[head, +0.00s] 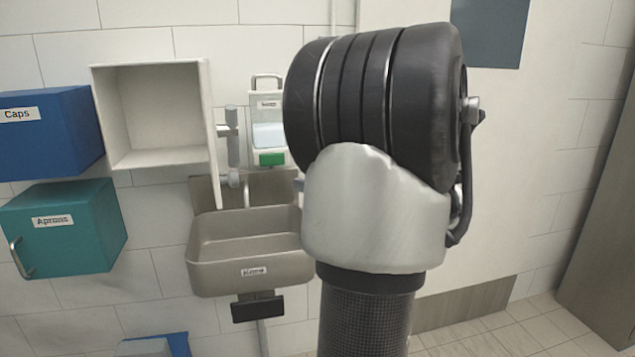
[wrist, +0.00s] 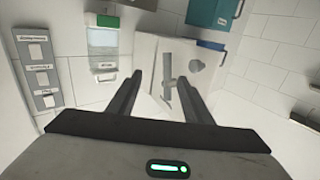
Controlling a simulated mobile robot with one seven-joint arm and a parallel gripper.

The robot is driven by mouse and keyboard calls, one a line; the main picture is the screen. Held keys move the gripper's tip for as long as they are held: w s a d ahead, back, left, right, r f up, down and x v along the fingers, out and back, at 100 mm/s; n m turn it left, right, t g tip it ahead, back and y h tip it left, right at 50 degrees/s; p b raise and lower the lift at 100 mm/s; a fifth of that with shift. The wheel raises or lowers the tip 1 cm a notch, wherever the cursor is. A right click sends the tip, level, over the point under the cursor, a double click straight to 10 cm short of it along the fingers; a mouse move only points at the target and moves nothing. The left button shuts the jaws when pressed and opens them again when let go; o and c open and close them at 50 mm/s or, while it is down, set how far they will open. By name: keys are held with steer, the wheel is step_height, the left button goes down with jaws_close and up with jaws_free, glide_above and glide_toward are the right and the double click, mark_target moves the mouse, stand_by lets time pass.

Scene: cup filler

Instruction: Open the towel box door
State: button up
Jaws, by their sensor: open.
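A white box (head: 105,120) on the wall, which I take to be the towel box, stands open and looks empty in the head view; no label shows on it. Its door (head: 211,135) is swung out along the right side, seen nearly edge-on. In the wrist view, which is upside down, a white panel that seems to be this door (wrist: 148,52) lies beyond my gripper (wrist: 160,77). The two fingers are apart with nothing clearly held. I cannot tell whether they touch the panel. My arm hides the gripper in the head view.
A blue Caps box (head: 45,145) and a teal Aprons box (head: 85,235) hang at left. A dispenser with a green tab (head: 271,158) and a metal sink (head: 240,250) are right of the white box. A grey labelled wall panel (wrist: 40,70) shows in the wrist view.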

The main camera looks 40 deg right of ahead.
stand_by(0.4)
steer(key=s+d+p, duration=0.1)
steer(key=s+d, duration=0.1)
steer(key=s, duration=1.5)
steer(key=shift+d, duration=0.3)
steer(key=shift+s, duration=0.1)
